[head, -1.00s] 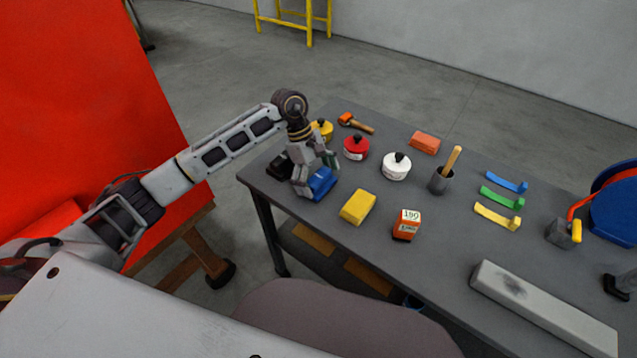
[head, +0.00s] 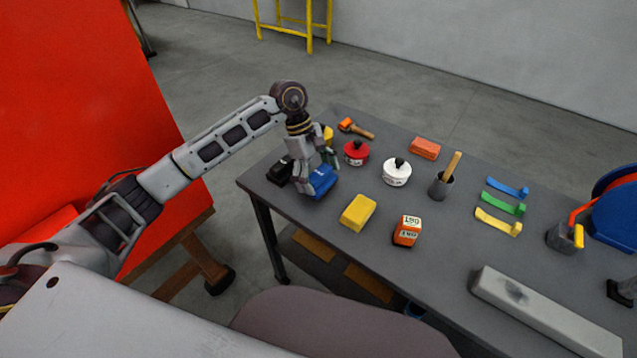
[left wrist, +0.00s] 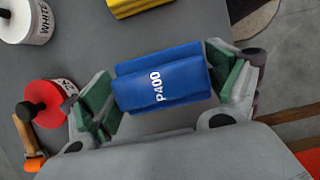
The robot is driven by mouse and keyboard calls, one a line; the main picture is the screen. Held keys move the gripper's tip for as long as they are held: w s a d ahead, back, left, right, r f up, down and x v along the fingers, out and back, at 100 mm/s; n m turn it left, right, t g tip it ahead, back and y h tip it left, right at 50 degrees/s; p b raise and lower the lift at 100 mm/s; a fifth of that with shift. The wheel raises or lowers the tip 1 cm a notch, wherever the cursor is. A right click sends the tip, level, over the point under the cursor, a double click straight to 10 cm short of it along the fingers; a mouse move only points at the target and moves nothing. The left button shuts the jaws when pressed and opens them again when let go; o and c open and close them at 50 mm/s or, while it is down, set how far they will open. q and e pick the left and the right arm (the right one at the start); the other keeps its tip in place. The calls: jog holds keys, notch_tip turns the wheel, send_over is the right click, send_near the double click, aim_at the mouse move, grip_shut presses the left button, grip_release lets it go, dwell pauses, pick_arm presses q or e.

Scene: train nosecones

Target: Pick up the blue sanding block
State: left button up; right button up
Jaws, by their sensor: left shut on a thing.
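The blue sanding block (head: 322,180) is at the left end of the grey table in the head view. In the left wrist view the block (left wrist: 162,80) shows the print P400 and lies between the green pads of both fingers. My left gripper (head: 318,178) comes from above and is shut on the block. The gripper also shows in the left wrist view (left wrist: 165,85), with a finger at each end of the block. Whether the block is clear of the table top is hard to tell. My right gripper is not in view.
A black block (head: 281,171) sits just left of the gripper. A yellow block (head: 358,212), an orange block (head: 407,231), a red tin (head: 356,153) and a white tin (head: 396,171) stand nearby. The table's (head: 330,232) front edge is close.

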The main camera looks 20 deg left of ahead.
aim_at(318, 173)
pick_arm(q)
jog(key=shift+r, duration=3.25)
jog(key=o, duration=0.6)
jog(key=shift+c, duration=0.2)
jog(key=c, duration=0.4)
